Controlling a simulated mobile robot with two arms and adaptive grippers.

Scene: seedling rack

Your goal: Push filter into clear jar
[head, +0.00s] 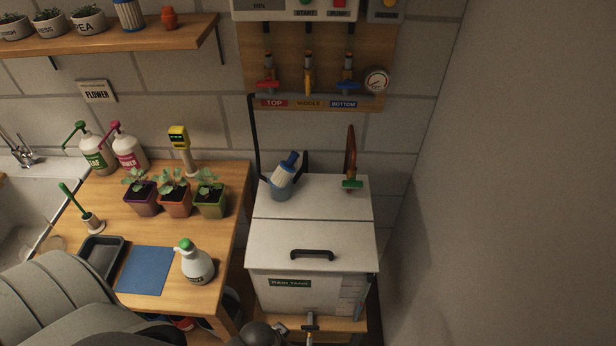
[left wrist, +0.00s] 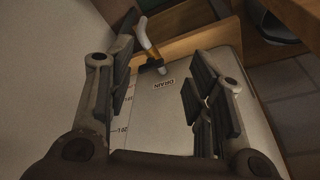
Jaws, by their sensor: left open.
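A pleated filter (head: 286,171) with a blue cap leans at a tilt in the clear jar (head: 279,190), its upper part above the rim. The jar looks bluish and stands at the back left of the white tank's lid. How deep the filter sits is too small to tell. My left gripper (left wrist: 165,78) is open and empty in the left wrist view, facing the tank's front wall with its drain label. Its fingertips cannot be made out in the head view. Jar and filter are outside the left wrist view. My right gripper is not in view.
The tank lid (head: 276,233) has a black handle (head: 311,254) and a green-and-brown tool (head: 351,165) standing at its right. A black hose (head: 254,140) runs just left of the jar. The wooden table (head: 225,240) holds seedling pots and a spray bottle (head: 195,262).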

